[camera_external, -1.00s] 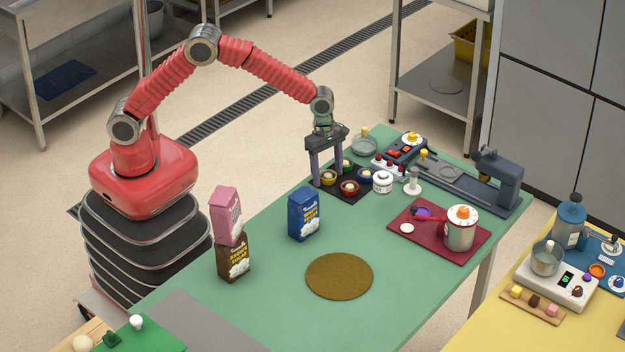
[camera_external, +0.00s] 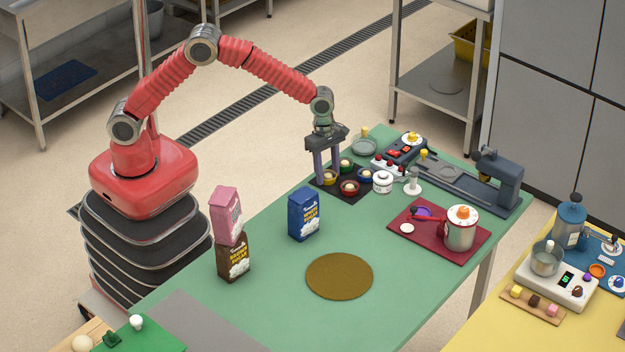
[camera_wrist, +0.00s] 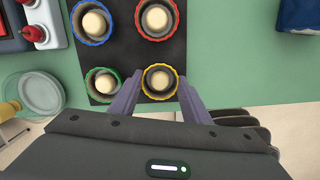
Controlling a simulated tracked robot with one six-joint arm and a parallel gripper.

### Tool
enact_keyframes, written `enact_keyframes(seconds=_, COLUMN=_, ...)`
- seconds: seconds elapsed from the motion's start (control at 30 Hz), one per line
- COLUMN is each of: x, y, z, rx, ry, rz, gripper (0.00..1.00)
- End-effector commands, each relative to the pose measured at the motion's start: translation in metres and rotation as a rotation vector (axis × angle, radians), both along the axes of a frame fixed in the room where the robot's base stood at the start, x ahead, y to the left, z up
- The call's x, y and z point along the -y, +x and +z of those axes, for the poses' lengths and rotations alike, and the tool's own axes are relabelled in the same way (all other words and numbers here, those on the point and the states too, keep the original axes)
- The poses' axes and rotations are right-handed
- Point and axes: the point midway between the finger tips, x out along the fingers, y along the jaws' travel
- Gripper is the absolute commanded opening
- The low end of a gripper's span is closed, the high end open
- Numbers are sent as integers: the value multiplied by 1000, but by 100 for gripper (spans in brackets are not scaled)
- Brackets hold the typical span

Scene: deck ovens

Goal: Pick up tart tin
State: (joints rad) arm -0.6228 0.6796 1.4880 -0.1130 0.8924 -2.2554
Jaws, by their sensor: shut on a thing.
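Several round tart tins with pale fillings stand on a dark square mat (camera_external: 351,197). The yellow-rimmed tart tin (camera_wrist: 160,96) is between my gripper's fingertips (camera_wrist: 159,88) in the wrist view. It also shows below the gripper in the external view (camera_external: 329,179). My gripper points down and is shut on this tin, which is at mat level and appears upright. The green-rimmed tin (camera_wrist: 102,84) is close beside one finger. The red-rimmed tin (camera_wrist: 157,18) and blue-rimmed tin (camera_wrist: 92,22) are on the mat's other side.
A white jar (camera_external: 382,183) stands right of the mat. A glass dish (camera_external: 364,147) and a red-knobbed device (camera_external: 388,165) are behind. A blue sugar bag (camera_external: 304,214) stands left-front. The green table is clear between mat and brown round mat (camera_external: 339,276).

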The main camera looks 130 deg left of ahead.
Motion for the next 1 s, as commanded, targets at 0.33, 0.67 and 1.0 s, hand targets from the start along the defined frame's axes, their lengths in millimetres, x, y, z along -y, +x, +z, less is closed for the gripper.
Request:
enact_keyframes(seconds=0.33, x=0, y=1, z=19, rx=1, ry=1, rz=0, gripper=21)
enact_keyframes(seconds=0.67, x=0, y=1, z=76, rx=2, ry=1, rz=0, gripper=21)
enact_keyframes(seconds=1.0, x=0, y=0, z=100, rx=-1, ry=-1, rz=0, gripper=21)
